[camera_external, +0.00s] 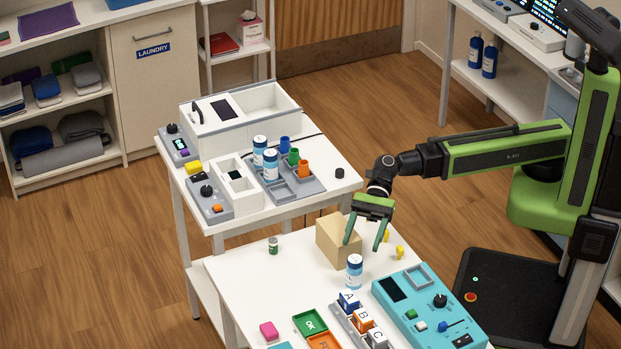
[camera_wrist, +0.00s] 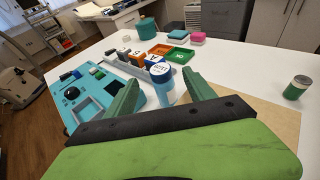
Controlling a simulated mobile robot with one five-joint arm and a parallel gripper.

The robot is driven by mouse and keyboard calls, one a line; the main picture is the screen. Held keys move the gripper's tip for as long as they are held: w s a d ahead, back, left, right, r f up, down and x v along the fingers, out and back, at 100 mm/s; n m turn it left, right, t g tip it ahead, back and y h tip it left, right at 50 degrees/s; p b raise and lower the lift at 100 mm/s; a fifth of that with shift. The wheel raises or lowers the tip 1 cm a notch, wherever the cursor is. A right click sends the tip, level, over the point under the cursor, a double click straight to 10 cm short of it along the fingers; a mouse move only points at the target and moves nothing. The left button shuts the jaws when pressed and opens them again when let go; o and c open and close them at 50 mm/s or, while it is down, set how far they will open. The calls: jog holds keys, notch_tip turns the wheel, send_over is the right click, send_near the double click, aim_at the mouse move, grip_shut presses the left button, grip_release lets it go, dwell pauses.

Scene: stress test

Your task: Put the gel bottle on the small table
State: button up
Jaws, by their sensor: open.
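A white bottle with a blue cap (camera_external: 355,271) stands upright on the front white table (camera_external: 240,285). Its label is too small to read, so I cannot tell whether it is the gel bottle. It also shows in the wrist view (camera_wrist: 163,84), beyond and between my fingers. My gripper (camera_external: 362,246) is open and empty, above the table, fingers pointing down, just behind the bottle. Two similar white-and-blue bottles (camera_external: 270,166) stand upright on the other table (camera_external: 325,187) behind, in or beside a grey tray. I cannot tell which table is the small one.
A tan wooden block (camera_external: 336,238) stands close to my gripper. A teal control panel (camera_external: 425,305), lettered blocks (camera_external: 363,320), green (camera_external: 310,324) and orange trays, and a small green can (camera_external: 273,245) are on the front table. Its left part is largely clear.

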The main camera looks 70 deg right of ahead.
aim_at(356, 256)
jog(key=b+x, duration=0.1)
jog(key=x, duration=0.4)
jog(key=shift+a+f, duration=0.1)
grip_shut()
